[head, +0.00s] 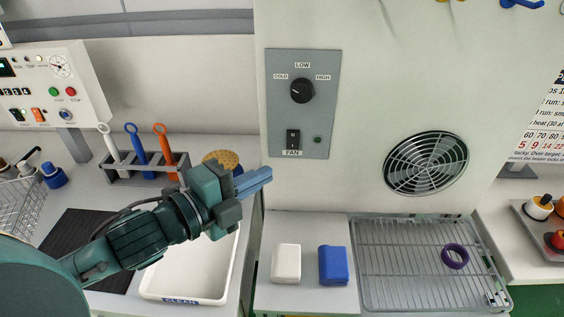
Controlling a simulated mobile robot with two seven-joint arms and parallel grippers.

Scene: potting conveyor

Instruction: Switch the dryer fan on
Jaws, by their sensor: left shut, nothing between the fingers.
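The dryer's grey control panel (302,104) is on the upright white cabinet face. It carries a black rocker switch (293,139) labelled FAN, with a small dark green lamp (317,140) to its right. A black knob (302,90) marked COLD, LOW and HIGH sits above. The round fan grille (427,163) is to the right of the panel. My left gripper (262,178) is shut and empty, below and left of the switch and apart from it in the picture. My right gripper is not in view.
A white block (286,263) and a blue block (333,266) lie on the counter below. A wire rack (400,285) holds a purple ring (455,256). A white tray (222,285) marked CLEAN is under my left gripper. A tool holder (145,177) stands behind my left arm.

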